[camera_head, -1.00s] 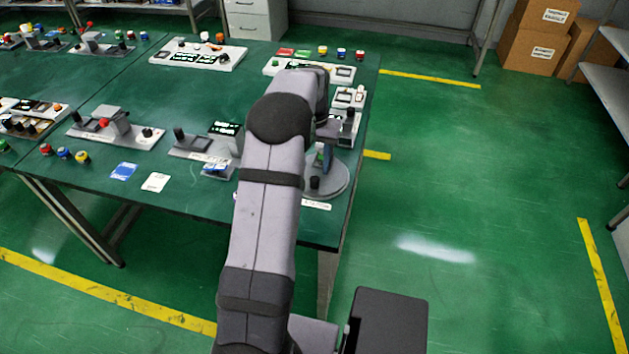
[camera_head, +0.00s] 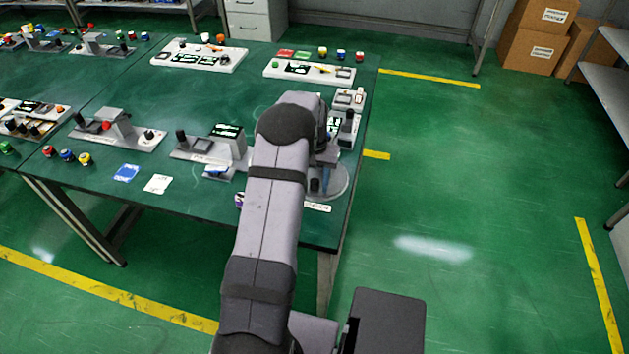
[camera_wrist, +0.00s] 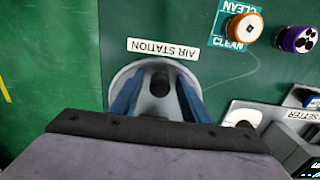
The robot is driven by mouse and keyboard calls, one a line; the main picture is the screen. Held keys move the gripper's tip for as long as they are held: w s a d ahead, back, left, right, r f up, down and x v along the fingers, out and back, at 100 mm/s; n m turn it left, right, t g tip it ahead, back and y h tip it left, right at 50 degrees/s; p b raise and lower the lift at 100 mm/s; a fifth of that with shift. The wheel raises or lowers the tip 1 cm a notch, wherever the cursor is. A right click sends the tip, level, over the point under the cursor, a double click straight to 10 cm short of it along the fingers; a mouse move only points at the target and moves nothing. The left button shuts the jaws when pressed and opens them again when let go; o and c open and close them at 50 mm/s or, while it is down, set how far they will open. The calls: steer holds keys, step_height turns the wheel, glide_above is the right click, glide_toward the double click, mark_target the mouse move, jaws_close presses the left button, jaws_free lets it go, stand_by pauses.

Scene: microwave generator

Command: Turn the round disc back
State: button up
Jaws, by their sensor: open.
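The grey round disc (camera_head: 340,183) lies flat at the table's near right corner, partly covered by my arm in the head view. A black upright knob (camera_head: 314,185) stands on it. In the wrist view the disc (camera_wrist: 128,70) is below my gripper, beside a label reading "AIR STATION". My gripper (camera_wrist: 158,108) is open, with one blue finger on each side of the black knob (camera_wrist: 160,83). I cannot tell whether the fingers touch the knob or the disc. In the head view my gripper (camera_head: 327,176) is low over the disc, mostly hidden by the arm.
A grey station (camera_head: 212,150) with a screen stands left of my arm. A white device (camera_head: 348,112) stands behind the disc. Orange-topped (camera_wrist: 245,25) and purple (camera_wrist: 295,38) round items sit nearby in the wrist view. Open floor lies right of the table.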

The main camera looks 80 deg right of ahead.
jaws_close()
